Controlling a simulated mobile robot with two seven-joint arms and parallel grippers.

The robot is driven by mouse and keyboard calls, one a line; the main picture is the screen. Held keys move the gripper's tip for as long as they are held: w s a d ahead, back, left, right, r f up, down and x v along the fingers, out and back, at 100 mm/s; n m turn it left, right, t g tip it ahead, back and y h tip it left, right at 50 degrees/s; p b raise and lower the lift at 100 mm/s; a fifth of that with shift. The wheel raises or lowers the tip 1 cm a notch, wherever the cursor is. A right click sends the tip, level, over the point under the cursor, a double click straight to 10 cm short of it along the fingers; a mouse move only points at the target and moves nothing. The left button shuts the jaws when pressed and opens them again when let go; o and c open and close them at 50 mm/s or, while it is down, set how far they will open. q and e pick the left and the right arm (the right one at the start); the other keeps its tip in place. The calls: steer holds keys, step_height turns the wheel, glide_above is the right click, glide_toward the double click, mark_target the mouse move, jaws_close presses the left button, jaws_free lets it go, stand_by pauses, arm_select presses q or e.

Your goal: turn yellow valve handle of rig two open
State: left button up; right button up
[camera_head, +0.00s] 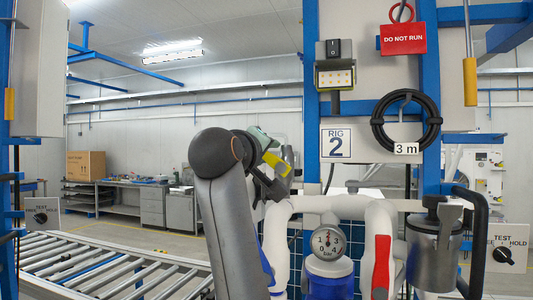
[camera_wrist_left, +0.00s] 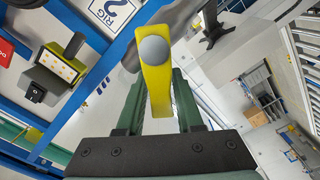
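The yellow valve handle (camera_head: 276,163) is at the upper left of the white pipework of the rig marked RIG 2 (camera_head: 336,143). In the left wrist view the handle (camera_wrist_left: 156,75) has a grey round cap at its top end and runs down between the green fingers. My left gripper (camera_head: 262,142) is at the handle, with its arm rising in front of the rig. In the wrist view my left gripper (camera_wrist_left: 160,100) has one finger close against each side of the handle. The fingers hide part of the handle. My right gripper is not in view.
A red handle (camera_head: 381,262) is on the right pipe, beside a round gauge (camera_head: 328,243). A grey metal canister (camera_head: 433,255) stands at the right. A lamp box (camera_head: 335,76), a coiled black hose (camera_head: 405,121) and a red DO NOT RUN tag (camera_head: 403,39) hang above. A roller conveyor (camera_head: 95,268) lies at the left.

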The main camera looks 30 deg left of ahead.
arm_select(q)
steer(key=o, duration=0.3)
stand_by(0.5)
